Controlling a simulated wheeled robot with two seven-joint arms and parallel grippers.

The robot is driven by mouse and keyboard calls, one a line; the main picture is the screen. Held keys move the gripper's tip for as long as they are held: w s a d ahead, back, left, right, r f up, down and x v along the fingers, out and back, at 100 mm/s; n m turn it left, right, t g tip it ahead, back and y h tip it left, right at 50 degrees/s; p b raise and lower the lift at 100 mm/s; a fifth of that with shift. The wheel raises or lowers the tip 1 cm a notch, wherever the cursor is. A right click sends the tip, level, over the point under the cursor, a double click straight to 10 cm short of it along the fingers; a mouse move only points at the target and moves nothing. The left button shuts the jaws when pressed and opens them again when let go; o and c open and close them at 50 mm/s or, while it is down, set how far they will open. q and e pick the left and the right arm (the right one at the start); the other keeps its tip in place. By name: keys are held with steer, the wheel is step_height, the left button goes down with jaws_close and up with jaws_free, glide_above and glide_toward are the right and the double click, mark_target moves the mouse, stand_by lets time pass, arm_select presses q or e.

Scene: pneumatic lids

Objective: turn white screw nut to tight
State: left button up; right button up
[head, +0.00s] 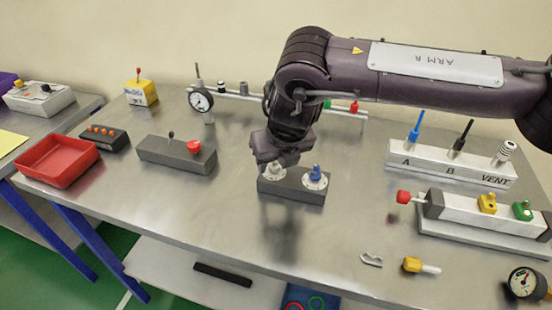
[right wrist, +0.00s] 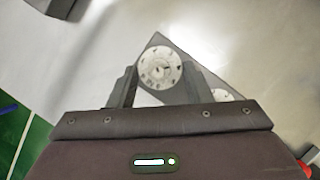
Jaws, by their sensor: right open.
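The white screw nut (head: 274,171) stands on a pale round dial at the left end of a dark grey block (head: 290,191). My right gripper (head: 275,163) is directly above it and partly hides it. In the right wrist view the fingers of my right gripper (right wrist: 164,80) are spread apart, with the nut's dial (right wrist: 160,67) showing between and just beyond their tips. I cannot tell whether a finger touches the nut. A blue screw nut (head: 316,173) stands on a second dial at the block's right end. My left gripper is not in view.
A grey block with a red knob (head: 194,147) stands to the left. A white A/B/VENT manifold (head: 450,166) and a cylinder with a red end (head: 402,197) stand to the right. A clip (head: 371,260) and a yellow-capped part (head: 413,265) lie near the front. The table's front middle is bare.

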jaws_close()
